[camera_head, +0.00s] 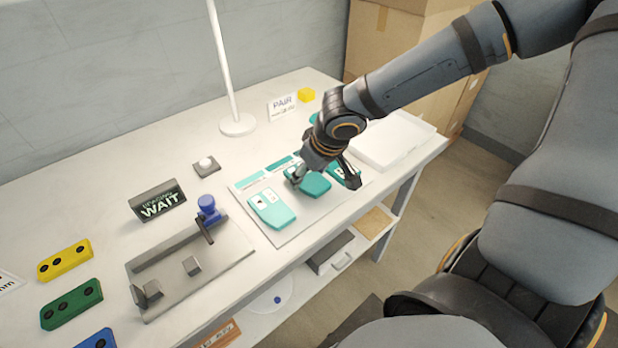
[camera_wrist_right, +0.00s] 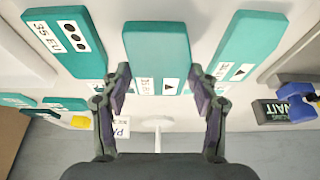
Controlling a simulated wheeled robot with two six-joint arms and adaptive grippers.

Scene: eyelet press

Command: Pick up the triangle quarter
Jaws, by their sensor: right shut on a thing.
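My right gripper (camera_head: 325,180) is over the middle of three teal quarters, its fingers on either side of that piece. In the right wrist view the gripper (camera_wrist_right: 163,92) is shut on this middle teal quarter (camera_wrist_right: 157,45), whose white label carries a black triangle. The same quarter (camera_head: 313,186) is partly covered by the fingers in the head view. I cannot tell whether it is clear of the board. A second teal quarter with a triangle mark (camera_wrist_right: 252,42) lies beside it, also seen in the head view (camera_head: 272,212). My left gripper is not in view.
A grey fixture (camera_head: 190,270) with a blue knob (camera_head: 208,208) and a WAIT sign (camera_head: 158,201) stand to the left. A white tray (camera_head: 390,145) is at the right. A white pole (camera_head: 227,70) rises behind.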

